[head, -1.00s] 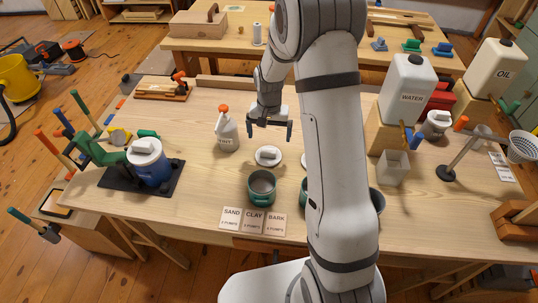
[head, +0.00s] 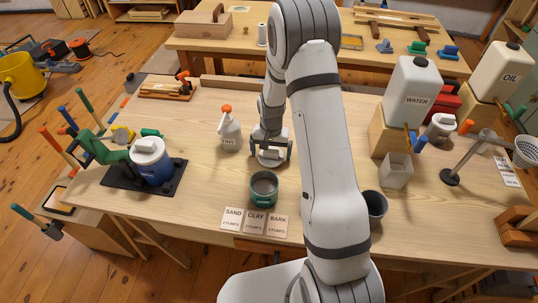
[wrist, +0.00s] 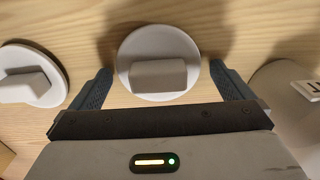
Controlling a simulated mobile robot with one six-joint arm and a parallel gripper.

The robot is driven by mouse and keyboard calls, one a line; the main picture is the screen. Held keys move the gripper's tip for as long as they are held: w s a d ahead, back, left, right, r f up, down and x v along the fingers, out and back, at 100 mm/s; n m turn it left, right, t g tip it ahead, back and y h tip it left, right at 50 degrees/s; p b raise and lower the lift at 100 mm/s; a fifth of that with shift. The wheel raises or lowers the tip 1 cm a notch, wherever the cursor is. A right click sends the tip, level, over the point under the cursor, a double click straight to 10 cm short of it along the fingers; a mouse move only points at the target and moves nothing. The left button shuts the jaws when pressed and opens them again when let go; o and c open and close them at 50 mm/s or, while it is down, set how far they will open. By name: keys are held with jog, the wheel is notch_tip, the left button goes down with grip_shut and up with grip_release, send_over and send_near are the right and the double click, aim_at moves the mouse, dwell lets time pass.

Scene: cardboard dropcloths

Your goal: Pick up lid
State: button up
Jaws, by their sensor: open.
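A round white lid (wrist: 158,40) with a block-shaped handle lies flat on the wooden table. My gripper (wrist: 160,72) is open, with one finger on each side of the lid's handle and nothing gripped. In the head view my gripper (head: 270,150) is low over the lid, partly hiding it, just behind a green pot (head: 264,189). Whether the fingers touch the lid cannot be told. A second white lid (wrist: 32,88) lies at the left of the wrist view; my arm hides it in the head view.
Label cards (head: 255,222) lie in front of the green pot. A dark cup (head: 375,206) and a grey square container (head: 397,171) stand to the right.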

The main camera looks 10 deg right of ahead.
jog(key=c, duration=0.9)
jog(key=shift+o, duration=0.2)
